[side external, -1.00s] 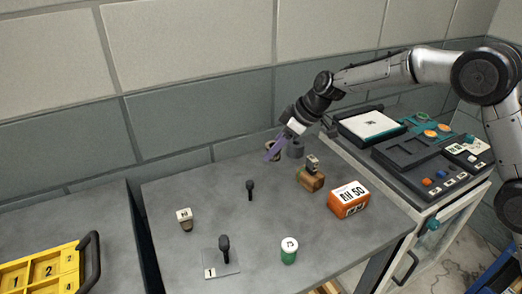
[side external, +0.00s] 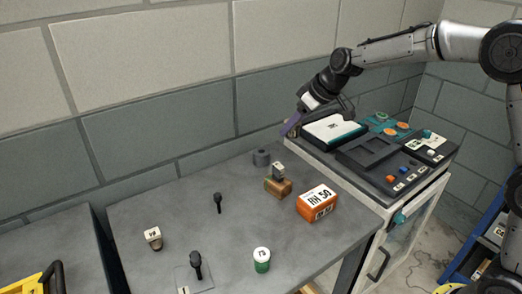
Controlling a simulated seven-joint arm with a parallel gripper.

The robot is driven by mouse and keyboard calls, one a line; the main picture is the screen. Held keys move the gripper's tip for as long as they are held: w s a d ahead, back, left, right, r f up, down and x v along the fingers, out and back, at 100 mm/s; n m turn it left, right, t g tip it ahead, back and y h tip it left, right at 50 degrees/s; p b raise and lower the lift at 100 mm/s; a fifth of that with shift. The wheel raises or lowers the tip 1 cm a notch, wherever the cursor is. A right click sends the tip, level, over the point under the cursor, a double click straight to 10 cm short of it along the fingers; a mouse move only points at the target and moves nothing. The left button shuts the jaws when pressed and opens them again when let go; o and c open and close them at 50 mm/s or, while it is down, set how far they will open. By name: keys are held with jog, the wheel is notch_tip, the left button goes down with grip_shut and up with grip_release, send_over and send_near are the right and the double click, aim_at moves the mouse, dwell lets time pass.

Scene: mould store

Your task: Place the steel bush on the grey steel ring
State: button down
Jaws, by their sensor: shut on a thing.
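My gripper (side external: 291,127) is raised at the back right of the grey table, near the edge of the dark cabinet. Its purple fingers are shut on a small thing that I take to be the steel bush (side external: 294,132). The fingers hide most of it, and its shape is hard to tell. A short dark grey round piece (side external: 261,158), seemingly the grey steel ring, stands on the table at the back by the wall. It is below and to the left of my gripper, with nothing on it.
A wooden block with a grey piece on top (side external: 278,186) and an orange box (side external: 317,203) stand right of the ring. Black-knobbed pieces (side external: 217,201), a white-topped piece (side external: 153,237) and a green canister (side external: 262,260) stand nearer. The cabinet (side external: 370,157) carries trays. The table's middle is fairly clear.

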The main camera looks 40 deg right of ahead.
send_near(261, 151)
notch_tip(261, 151, up, 4)
jog(key=a, duration=0.1)
jog(key=x, duration=0.3)
jog(key=w+x, duration=0.1)
jog(key=x, duration=0.1)
jog(key=shift+w+d+r, duration=0.1)
jog(key=shift+d, duration=0.1)
jog(key=shift+x, duration=0.8)
jog(key=shift+w+f, duration=0.2)
jog(key=shift+f, duration=1.4)
jog(key=shift+f, duration=0.15)
jog(key=shift+c, duration=1.3)
grip_release()
